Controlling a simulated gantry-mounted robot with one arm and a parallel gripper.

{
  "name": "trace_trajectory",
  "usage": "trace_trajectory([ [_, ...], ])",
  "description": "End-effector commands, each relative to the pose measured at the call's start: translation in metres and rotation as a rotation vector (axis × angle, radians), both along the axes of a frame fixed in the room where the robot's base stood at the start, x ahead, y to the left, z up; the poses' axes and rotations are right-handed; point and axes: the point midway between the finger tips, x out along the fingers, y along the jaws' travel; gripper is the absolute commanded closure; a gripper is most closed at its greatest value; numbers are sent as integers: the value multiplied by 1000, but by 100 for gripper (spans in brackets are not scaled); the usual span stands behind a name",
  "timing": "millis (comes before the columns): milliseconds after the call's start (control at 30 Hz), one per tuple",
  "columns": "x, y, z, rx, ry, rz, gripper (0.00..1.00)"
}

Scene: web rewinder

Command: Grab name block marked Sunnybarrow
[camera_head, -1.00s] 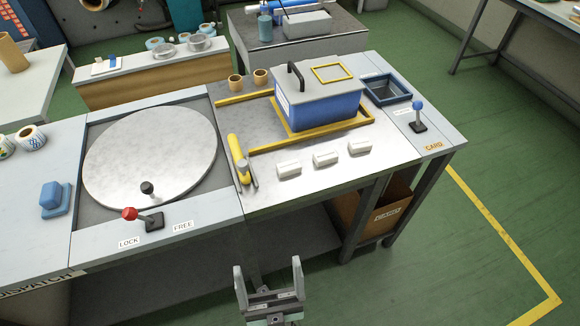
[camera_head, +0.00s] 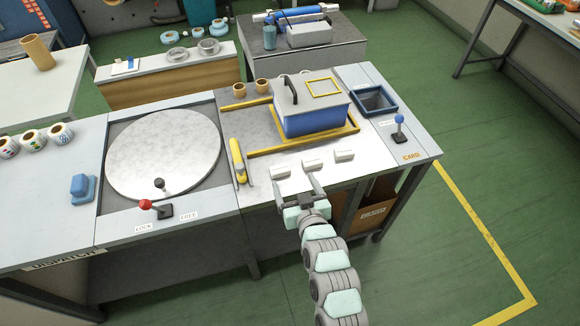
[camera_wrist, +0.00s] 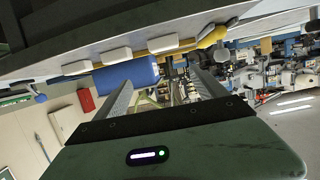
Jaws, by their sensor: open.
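Three white name blocks stand in a row near the front edge of the metal bench top: a left block (camera_head: 281,171), a middle block (camera_head: 311,165) and a right block (camera_head: 344,155). Their lettering is too small to read, so I cannot tell which says Sunnybarrow. The wrist view, turned over, also shows the blocks as the nearest block (camera_wrist: 163,44), a middle one (camera_wrist: 115,55) and a far one (camera_wrist: 76,68). My gripper (camera_head: 298,185) is open and empty at the bench's front edge, just in front of the left and middle blocks, not touching any visibly.
Behind the blocks a blue box with a grey lid (camera_head: 311,105) sits in a yellow frame. A yellow-handled tool (camera_head: 238,160) lies left of the blocks. A red-knobbed lever (camera_head: 155,207) and a blue-knobbed lever (camera_head: 399,128) stand farther out. A round plate (camera_head: 163,150) fills the left bay.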

Motion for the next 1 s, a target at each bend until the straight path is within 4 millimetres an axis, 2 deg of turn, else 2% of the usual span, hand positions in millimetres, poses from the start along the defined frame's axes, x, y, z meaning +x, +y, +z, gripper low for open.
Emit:
trace_trajectory([
  [100, -7, 7, -4, -25, 71, 39, 18],
  [200, -6, 12, -11, -31, 97, 54, 18],
  [433, 26, 20, -25, -32, 95, 54, 18],
  [733, 48, 28, -38, -31, 96, 55, 18],
  [1000, 78, 37, -55, -31, 93, 53, 18],
])
